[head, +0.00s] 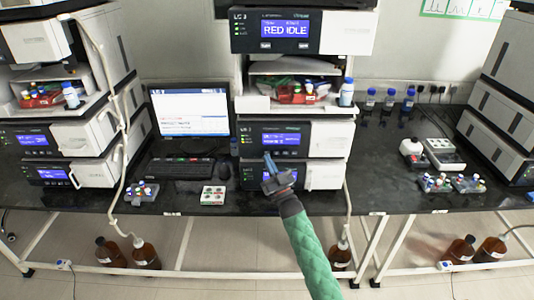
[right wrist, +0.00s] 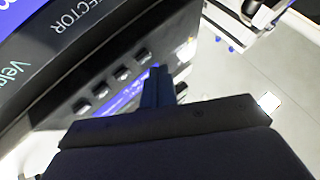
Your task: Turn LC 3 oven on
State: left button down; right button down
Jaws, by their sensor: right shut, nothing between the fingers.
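The middle instrument stack has a top module (head: 300,32) whose blue screen reads "RED IDLE"; its small label looks like "LC" and a digit. Lower are two stacked modules, an upper one (head: 328,139) and a bottom one (head: 325,176), with blue screens too small to read. Which unit is the oven I cannot tell. My right gripper (head: 268,164) is shut and empty in front of these lower modules, partly covering the bottom screen. My left gripper is out of view.
A monitor (head: 190,112) and keyboard (head: 182,168) stand left of the stack. A small white tray (head: 212,195) lies on the black bench (head: 250,207). A hose (head: 347,205) hangs at the stack's right. Other stacks stand at far left and right.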

jog(key=shift+s, duration=0.15)
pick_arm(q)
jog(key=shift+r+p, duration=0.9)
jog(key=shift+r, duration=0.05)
pick_arm(e)
jog(key=s, duration=0.5)
jog(key=shift+f, duration=0.1)
